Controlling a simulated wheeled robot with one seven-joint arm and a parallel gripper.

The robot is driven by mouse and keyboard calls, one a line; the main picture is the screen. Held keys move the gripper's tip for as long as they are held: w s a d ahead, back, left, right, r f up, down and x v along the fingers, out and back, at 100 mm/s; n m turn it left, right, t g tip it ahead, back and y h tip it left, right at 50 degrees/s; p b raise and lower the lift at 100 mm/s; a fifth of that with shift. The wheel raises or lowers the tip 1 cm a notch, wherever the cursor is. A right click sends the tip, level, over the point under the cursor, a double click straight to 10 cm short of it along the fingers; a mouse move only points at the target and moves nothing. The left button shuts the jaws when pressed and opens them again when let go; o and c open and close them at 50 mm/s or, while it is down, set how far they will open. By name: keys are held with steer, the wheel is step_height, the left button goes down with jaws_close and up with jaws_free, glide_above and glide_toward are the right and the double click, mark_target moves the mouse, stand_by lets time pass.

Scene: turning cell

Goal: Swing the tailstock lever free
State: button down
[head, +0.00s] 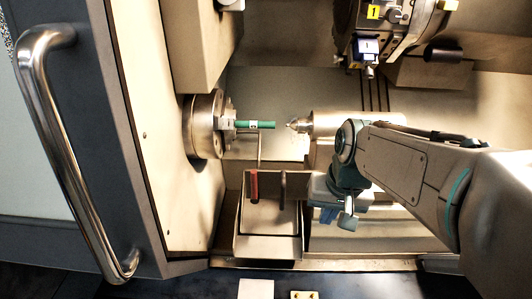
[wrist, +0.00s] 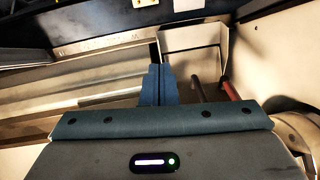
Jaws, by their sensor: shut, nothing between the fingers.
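The tailstock (head: 330,123) has its pointed centre facing the green workpiece in the chuck. A red-handled lever (head: 253,186) hangs below the gap between them. A dark upright rod (head: 283,187) is just right of it. Which belongs to the tailstock I cannot tell for sure. In the wrist view the red handle (wrist: 230,88) and the darker rod (wrist: 198,89) stand right of my fingers. My gripper (head: 328,214), right of both in the head view, has its blue fingers (wrist: 158,85) closed together, empty. It looks apart from both; the exact gap is unclear.
The chuck (head: 204,124) holds the green workpiece (head: 254,125) at the left. An open metal tray (head: 268,247) lies below the red handle. The tool turret (head: 385,30) hangs at the upper right. A door with a long handle (head: 62,150) stands at the far left.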

mark_target(254, 185)
steer(key=w+a+r+y+p, duration=0.1)
steer(key=w+a, duration=0.3)
steer(key=w, duration=0.4)
steer(key=w+a+r+m+g+y+p, duration=0.1)
steer(key=w+a+r+y+p, duration=0.1)
steer(key=w+a, duration=0.3)
steer(key=w+r, duration=0.1)
steer(key=w, duration=0.3)
steer(key=shift+w+a+r+m, duration=0.15)
steer(key=shift+r+m, duration=0.05)
steer(key=shift+m, duration=0.1)
steer(key=s+p+x, duration=0.1)
steer(key=x, duration=0.9)
steer(key=shift+w, duration=0.3)
steer(key=shift+a+r+p, duration=0.1)
steer(key=shift+r+p, duration=0.05)
steer(key=shift+p, duration=0.15)
